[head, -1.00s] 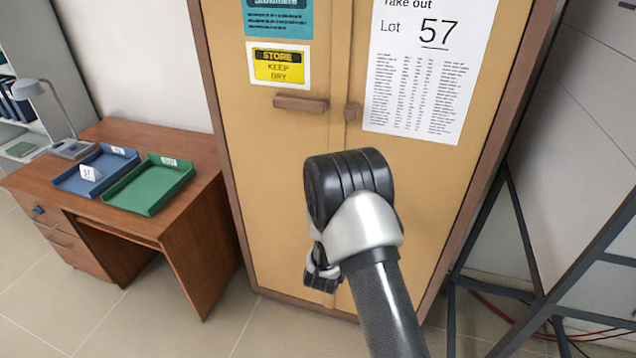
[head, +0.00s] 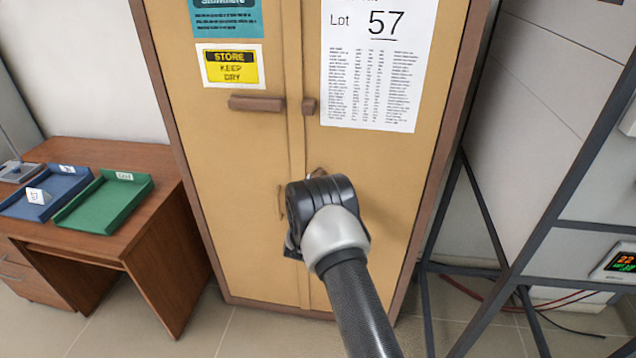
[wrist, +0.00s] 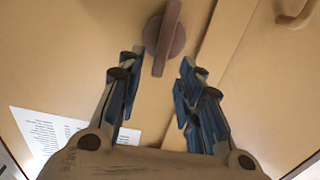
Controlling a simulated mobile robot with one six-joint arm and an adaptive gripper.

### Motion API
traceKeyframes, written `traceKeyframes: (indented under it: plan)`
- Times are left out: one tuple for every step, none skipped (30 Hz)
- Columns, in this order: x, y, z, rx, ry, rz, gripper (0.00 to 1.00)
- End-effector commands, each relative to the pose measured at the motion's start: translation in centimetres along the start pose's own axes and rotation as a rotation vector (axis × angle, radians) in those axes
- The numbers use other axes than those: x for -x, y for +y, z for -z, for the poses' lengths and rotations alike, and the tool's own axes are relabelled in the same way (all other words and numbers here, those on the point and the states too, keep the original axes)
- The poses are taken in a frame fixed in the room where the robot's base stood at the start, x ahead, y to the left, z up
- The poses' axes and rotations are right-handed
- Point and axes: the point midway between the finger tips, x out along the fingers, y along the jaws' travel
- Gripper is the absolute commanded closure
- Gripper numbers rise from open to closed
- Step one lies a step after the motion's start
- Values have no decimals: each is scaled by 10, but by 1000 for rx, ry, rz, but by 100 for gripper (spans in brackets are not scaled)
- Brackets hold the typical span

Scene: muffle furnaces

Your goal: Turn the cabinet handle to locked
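The cabinet handle (wrist: 165,38) is a brown bar on a round disc on the cabinet's right door. In the wrist view the bar stands nearly upright, its top tilted slightly right. In the head view only a small brown part of it (head: 318,173) shows above my wrist. My gripper (wrist: 160,68) is open and empty. Its fingertips lie on either side of the bar's lower end, with gaps on both sides; I cannot tell the depth. The tan cabinet (head: 240,190) has both doors closed. In the head view my wrist hides the fingers.
A brown horizontal bar (head: 257,103) is on the left door, a small block (head: 309,106) beside it across the seam. A pull handle (wrist: 295,14) is near the seam. A desk with trays (head: 105,203) stands left, a dark metal frame (head: 500,285) right.

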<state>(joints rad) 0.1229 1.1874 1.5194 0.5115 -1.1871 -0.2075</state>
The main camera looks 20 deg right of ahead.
Motion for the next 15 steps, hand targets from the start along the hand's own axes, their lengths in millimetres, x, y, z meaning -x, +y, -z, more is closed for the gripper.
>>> traceKeyframes:
  plan:
    - [-9,1,-2,-1,1,-2,67]
    - [-14,1,-2,-1,2,-1,67]
    - [-19,1,-2,0,1,-1,67]
    - [-23,0,-1,0,1,-1,67]
    - [-26,0,-1,0,0,0,67]
    - [-29,0,-1,-1,1,0,67]
    - [-31,0,-1,0,0,0,67]
    - [-33,0,-1,0,0,0,67]
    - [-35,0,-1,0,-1,0,67]
    - [-36,0,-1,0,-1,0,67]
    - [-37,0,-1,1,-2,0,67]
    - [-37,0,-1,1,-2,0,67]
    - [-37,0,-1,1,-2,0,67]
    - [-37,0,-1,1,-2,0,67]
    - [-37,0,0,1,-2,0,67]
